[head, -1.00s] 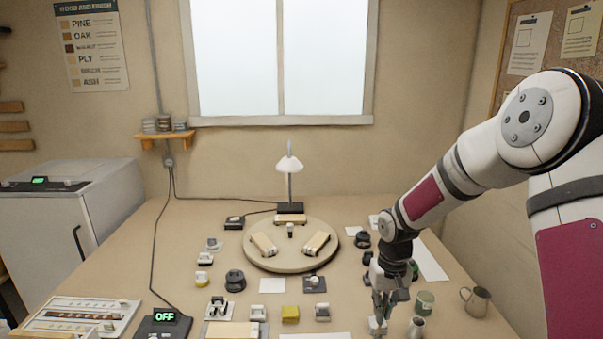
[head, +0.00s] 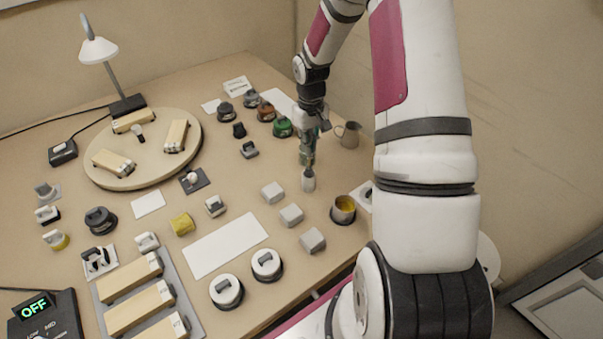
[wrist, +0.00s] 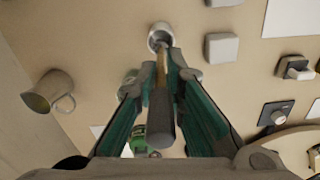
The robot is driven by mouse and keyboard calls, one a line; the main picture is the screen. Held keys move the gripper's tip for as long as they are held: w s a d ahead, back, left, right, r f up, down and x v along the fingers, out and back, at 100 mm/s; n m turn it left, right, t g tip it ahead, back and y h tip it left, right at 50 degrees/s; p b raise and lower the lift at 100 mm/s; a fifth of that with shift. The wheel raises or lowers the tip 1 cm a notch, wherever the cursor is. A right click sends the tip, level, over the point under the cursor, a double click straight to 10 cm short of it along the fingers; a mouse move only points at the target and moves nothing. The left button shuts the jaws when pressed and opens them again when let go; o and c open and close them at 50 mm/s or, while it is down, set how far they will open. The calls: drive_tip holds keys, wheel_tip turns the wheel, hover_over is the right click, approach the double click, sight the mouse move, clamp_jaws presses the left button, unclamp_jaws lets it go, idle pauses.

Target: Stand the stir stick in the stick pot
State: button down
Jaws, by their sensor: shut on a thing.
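My gripper (head: 307,155) points down at the right side of the bench. In the wrist view its fingers (wrist: 161,80) are closed around the stir stick (wrist: 161,115), which has a dark grey upper part and a thin brownish lower shaft. A small pale pot (wrist: 160,34), seemingly the stick pot, lies straight beyond the shaft. In the head view this pot (head: 308,183) stands upright directly below the fingers. The shaft's lower end overlaps the pot's mouth; I cannot tell how deep it is inside. The fingers hide much of the stick in the head view.
Pale blocks (head: 291,215) sit to the left. A white sheet (head: 225,247) lies flat at left.

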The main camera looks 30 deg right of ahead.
sight(309, 167)
wheel_tip(309, 167, down, 9)
drive_tip(key=shift+r+p, duration=0.15)
drive_tip(key=shift+p, duration=0.2)
drive_tip(key=c, duration=1.7)
unclamp_jaws()
drive_tip(key=shift+o, duration=0.2)
